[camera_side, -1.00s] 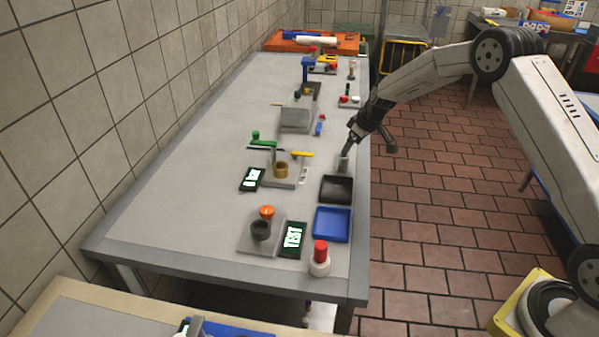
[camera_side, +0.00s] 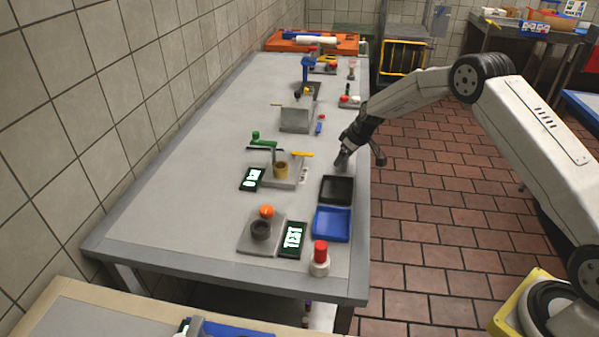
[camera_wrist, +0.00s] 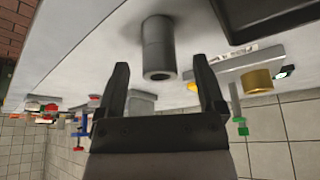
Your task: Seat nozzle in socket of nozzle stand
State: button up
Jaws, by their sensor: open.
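A grey hollow cylinder (camera_wrist: 158,42), which looks like the nozzle, stands upright on the table, its open end facing my gripper. My gripper (camera_wrist: 162,78) is open, with one finger to either side of the cylinder's end in the wrist view; I cannot tell how deep the fingers reach. A brass-coloured ring (camera_side: 280,170), perhaps the socket, stands on a grey plate (camera_side: 291,183) to the left. The ring also shows in the wrist view (camera_wrist: 257,82).
A black tray (camera_side: 336,189) lies just in front of my gripper, with a blue tray (camera_side: 332,224) beyond it. A green crank-like part (camera_side: 262,141) and a yellow stick (camera_side: 302,154) are by the grey plate. Bare table (camera_side: 190,180) lies to the left.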

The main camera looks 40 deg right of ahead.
jog(key=shift+w+f, duration=0.2)
jog(key=shift+f, duration=0.2)
grip_shut()
dwell(0.4)
